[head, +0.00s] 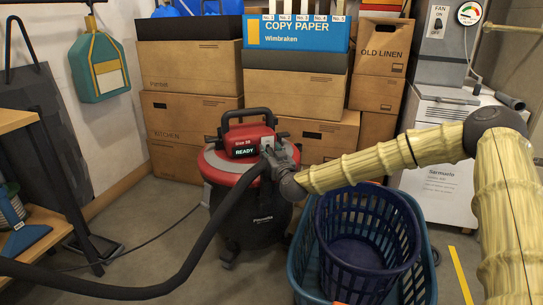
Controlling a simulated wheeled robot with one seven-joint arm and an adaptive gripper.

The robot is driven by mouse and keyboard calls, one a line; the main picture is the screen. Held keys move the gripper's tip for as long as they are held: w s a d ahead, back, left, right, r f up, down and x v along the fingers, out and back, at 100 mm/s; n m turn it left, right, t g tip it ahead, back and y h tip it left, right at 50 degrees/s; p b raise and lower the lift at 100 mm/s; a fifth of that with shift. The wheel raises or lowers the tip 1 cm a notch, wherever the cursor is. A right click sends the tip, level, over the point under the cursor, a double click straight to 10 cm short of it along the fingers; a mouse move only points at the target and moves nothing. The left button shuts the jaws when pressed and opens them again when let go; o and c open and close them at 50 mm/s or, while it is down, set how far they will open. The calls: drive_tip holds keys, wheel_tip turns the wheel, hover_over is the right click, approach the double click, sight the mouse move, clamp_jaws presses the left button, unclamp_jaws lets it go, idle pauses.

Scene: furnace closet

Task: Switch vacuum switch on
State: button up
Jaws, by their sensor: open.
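The vacuum (262,205) stands on the floor near the middle of the head view. My gripper (268,150) is open at the right side of the vacuum's top, close to the panel and the hose end. Whether it touches the vacuum cannot be told. A thick black hose (205,245) runs from the vacuum's top to the lower left.
A blue basket (368,235) sits inside a teal tub (425,275) under my arm. Stacked cardboard boxes (190,67) stand behind the vacuum. A white furnace unit (440,165) with a fan switch (438,20) is at right. A wooden shelf (15,120) is at left.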

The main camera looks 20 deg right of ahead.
clamp_jaws()
drive_tip(key=shift+r+p, duration=0.1)
drive_tip(key=shift+p, duration=0.2)
drive_tip(key=shift+r+p, duration=0.2)
drive_tip(key=shift+p, duration=0.65)
drive_tip(key=shift+g+p, duration=0.3)
drive_tip(key=shift+p, duration=0.1)
drive_tip(key=g+p, duration=0.1)
drive_tip(key=p, duration=0.2)
drive_tip(key=g+p, duration=0.1)
drive_tip(key=p, duration=0.3)
drive_tip(key=shift+a+r, duration=0.1)
drive_tip(key=shift+r, duration=0.2)
drive_tip(key=shift+f+p, duration=0.15)
drive_tip(key=shift+p, duration=0.75)
